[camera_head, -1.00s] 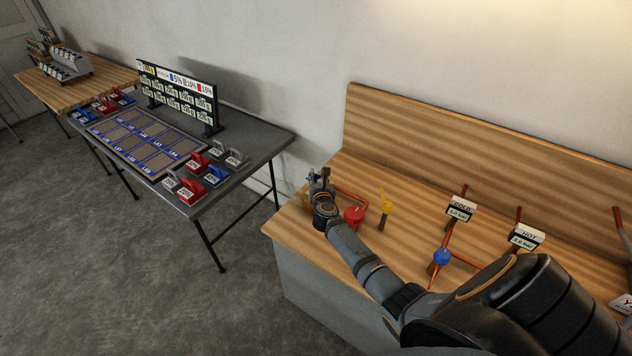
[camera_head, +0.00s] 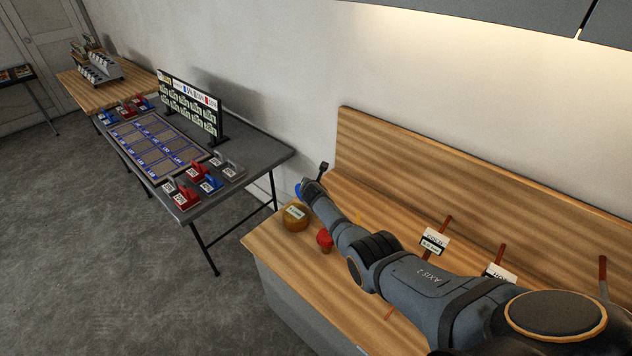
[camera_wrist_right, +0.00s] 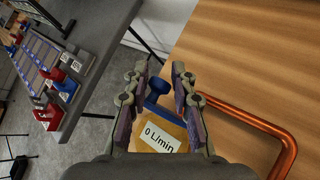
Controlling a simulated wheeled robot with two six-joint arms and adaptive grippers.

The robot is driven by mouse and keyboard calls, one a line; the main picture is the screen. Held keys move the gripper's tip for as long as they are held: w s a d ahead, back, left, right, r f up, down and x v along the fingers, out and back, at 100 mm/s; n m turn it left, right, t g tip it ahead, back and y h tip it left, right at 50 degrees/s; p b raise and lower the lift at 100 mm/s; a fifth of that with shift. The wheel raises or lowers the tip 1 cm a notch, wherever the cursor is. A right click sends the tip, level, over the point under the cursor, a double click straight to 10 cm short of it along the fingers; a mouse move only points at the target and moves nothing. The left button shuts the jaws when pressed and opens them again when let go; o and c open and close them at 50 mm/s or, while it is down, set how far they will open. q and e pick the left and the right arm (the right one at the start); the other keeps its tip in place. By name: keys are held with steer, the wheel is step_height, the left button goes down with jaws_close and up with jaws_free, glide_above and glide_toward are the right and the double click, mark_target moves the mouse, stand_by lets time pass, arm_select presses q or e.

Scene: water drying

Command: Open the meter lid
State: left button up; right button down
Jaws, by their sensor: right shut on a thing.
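The meter (camera_head: 295,217) is a round brass-coloured body near the left end of the wooden bench. In the right wrist view its white face (camera_wrist_right: 160,138) reads "0 L/min" and is uncovered. My right gripper (camera_wrist_right: 160,72) is shut on the lid; the exact contact is partly hidden by the fingers. In the head view the gripper (camera_head: 314,182) is above and behind the meter. My left gripper is not in view.
A red knob (camera_head: 325,239) stands right of the meter, close under my right arm. A copper pipe (camera_wrist_right: 265,122) bends over the bench. COLD (camera_head: 434,241) and HOT signs stand farther right. A grey table (camera_head: 262,150) with weights stands left, beyond a floor gap.

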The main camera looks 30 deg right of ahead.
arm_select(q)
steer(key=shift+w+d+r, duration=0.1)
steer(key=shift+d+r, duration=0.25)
arm_select(e)
steer(key=shift+d+f, duration=0.15)
steer(key=shift+d, duration=0.25)
steer(key=shift+f+g, duration=0.1)
steer(key=shift+g, duration=0.2)
steer(key=c, duration=1.2)
jaws_free()
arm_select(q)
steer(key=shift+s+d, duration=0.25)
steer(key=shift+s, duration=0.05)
arm_select(e)
steer(key=shift+o, duration=0.4)
steer(key=shift+s, duration=0.1)
steer(key=shift+a, duration=0.15)
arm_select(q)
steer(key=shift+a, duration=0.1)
arm_select(e)
steer(key=v, duration=1.2)
steer(key=shift+d, duration=0.3)
